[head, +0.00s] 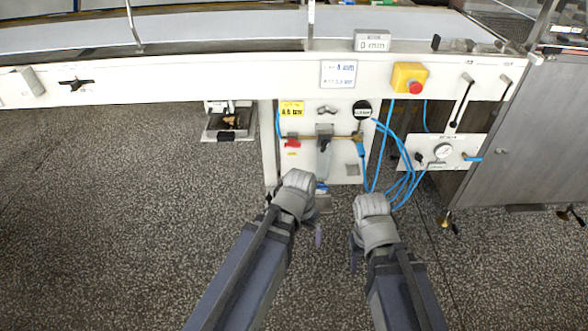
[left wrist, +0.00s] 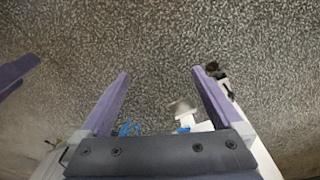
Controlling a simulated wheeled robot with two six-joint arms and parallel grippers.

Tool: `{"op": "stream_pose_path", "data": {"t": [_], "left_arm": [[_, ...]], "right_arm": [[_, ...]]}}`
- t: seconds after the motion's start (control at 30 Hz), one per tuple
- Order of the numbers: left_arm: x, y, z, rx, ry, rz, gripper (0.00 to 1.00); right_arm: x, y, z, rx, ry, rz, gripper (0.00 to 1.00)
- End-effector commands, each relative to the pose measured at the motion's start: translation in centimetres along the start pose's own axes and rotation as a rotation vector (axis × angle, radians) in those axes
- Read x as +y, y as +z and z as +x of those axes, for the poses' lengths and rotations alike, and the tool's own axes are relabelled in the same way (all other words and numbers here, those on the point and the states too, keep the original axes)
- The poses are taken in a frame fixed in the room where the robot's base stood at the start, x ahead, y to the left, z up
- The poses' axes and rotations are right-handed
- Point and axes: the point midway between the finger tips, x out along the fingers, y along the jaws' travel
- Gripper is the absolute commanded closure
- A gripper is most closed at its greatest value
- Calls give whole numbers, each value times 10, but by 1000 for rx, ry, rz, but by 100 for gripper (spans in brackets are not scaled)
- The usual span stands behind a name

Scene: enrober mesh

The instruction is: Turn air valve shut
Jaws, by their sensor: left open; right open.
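A white rail with a yellow box and red button (head: 415,87) runs above the panel. A gauge plate (head: 443,151) and a grey cabinet (head: 530,135) stand at right. A small tray (head: 229,122) is left of the panel. The speckled floor (head: 110,210) is clear at left.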

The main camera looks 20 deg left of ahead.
Motion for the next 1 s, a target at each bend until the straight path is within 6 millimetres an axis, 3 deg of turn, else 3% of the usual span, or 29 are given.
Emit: {"op": "stream_pose_path", "data": {"t": [0.03, 0.1, 0.27, 0.4, 0.47, 0.57, 0.7, 0.83, 1.0], "left_arm": [[-3, -3, 36, 22, 15, 0, 0], [-4, -10, 58, 61, 40, 7, 0], [0, -38, 104, 205, 118, 50, 0], [14, -87, 124, 461, 212, 129, 0], [21, -115, 114, 618, 244, 164, 0], [25, -156, 82, 873, 253, 192, 0], [8, -201, 27, 1205, 172, 146, 0], [-31, -221, -17, 1420, 9, 18, 0], [-86, -219, -37, 1500, -214, -177, 0]], "right_arm": [[-4, -2, 36, 0, 0, 0, 50], [-6, -3, 59, 1, 0, 0, 50], [-11, -6, 110, 1, 1, 0, 50], [-15, -9, 151, 2, 1, 0, 50], [-16, -9, 160, 2, 1, 0, 50], [-16, -10, 166, 2, 2, 0, 50], [-16, -10, 169, 2, 2, 0, 50], [-16, -10, 169, 2, 2, 0, 50], [-16, -10, 168, 2, 2, 0, 50]]}}
